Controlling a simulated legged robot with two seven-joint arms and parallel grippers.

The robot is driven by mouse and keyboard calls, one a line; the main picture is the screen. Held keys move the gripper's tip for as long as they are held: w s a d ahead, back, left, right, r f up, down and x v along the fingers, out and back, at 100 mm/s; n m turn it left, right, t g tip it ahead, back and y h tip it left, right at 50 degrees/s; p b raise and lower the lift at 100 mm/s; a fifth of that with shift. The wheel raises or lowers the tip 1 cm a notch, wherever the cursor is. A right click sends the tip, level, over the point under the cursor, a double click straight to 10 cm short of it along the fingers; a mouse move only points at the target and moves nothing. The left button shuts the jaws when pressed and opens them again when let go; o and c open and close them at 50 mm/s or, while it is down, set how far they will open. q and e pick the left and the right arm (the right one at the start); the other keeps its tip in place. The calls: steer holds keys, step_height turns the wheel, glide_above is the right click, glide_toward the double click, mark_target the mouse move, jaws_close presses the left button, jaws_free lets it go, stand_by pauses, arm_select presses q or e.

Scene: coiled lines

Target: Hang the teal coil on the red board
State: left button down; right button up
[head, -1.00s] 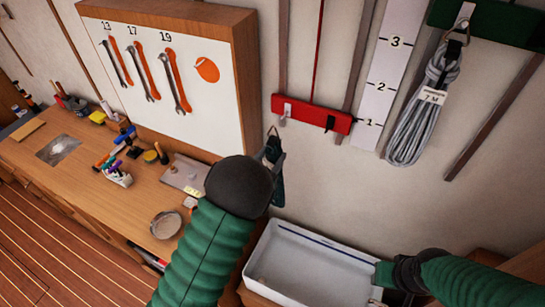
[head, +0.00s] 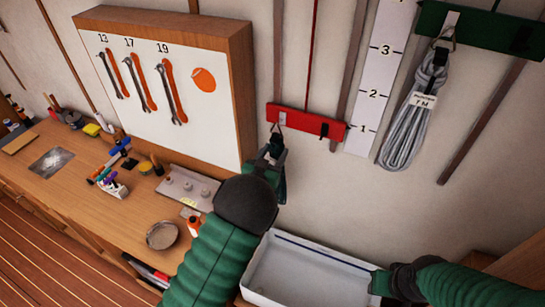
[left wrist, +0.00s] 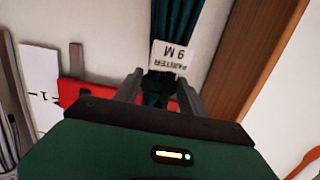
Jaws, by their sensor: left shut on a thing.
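The red board (head: 306,123) is on the wall, with a pale hook (head: 282,118) at its left and a black hook (head: 324,129) at its right. My left gripper (head: 271,155) is shut on the teal coil (head: 281,188), just below the board's left end. The coil's metal ring (head: 277,129) stands up by the pale hook; I cannot tell whether it is around it. In the left wrist view the teal coil (left wrist: 176,30) and its white 9 M tag show between the fingers (left wrist: 160,92), with the red board (left wrist: 85,92) behind. My right gripper (head: 378,285) is low by the white tray, its fingers unclear.
A grey coil (head: 413,120) tagged 7 M hangs from the green board (head: 490,28) at right. A wrench cabinet (head: 165,85) stands left of the red board. A white tray (head: 310,268) lies below. The workbench (head: 90,190) holds tools and a round dish (head: 162,235).

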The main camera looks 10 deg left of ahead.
arm_select(q)
steer(key=shift+w+f, duration=0.1)
steer(key=shift+w, duration=0.7)
steer(key=shift+w+f+b, duration=0.25)
steer(key=shift+f+b, duration=0.1)
steer(key=shift+b, duration=0.25)
steer(key=shift+w+d+f+b, duration=0.2)
steer(key=shift+w+b, duration=0.1)
steer(key=shift+b, duration=0.2)
steer(key=c, duration=0.6)
jaws_free()
steer(key=shift+s+f, duration=0.1)
steer(key=shift+s, duration=0.05)
